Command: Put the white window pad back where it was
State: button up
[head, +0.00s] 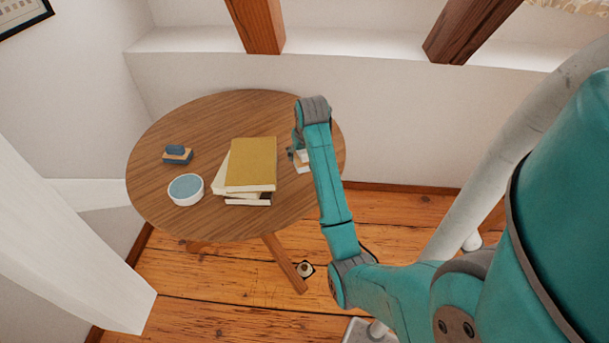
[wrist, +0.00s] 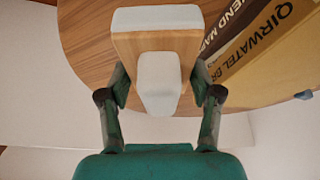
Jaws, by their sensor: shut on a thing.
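The white window pad (wrist: 158,18) is a wooden block with a white face and a white grip, seen close up in the wrist view. My gripper (wrist: 160,78) is shut on it, with one finger on each side. In the head view the pad (head: 303,168) shows at the right side of the round wooden table, partly hidden by my gripper (head: 297,154) and arm. I cannot tell whether it touches the tabletop or is held just above it.
Timber braces (head: 258,22) and a wall ledge (head: 345,45) stand behind.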

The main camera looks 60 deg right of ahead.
aim_at(301, 176)
notch_tip(301, 176, down, 9)
jog(key=shift+r, duration=0.1)
dwell(0.4)
jog(key=o, duration=1.1)
jog(key=v, duration=1.2)
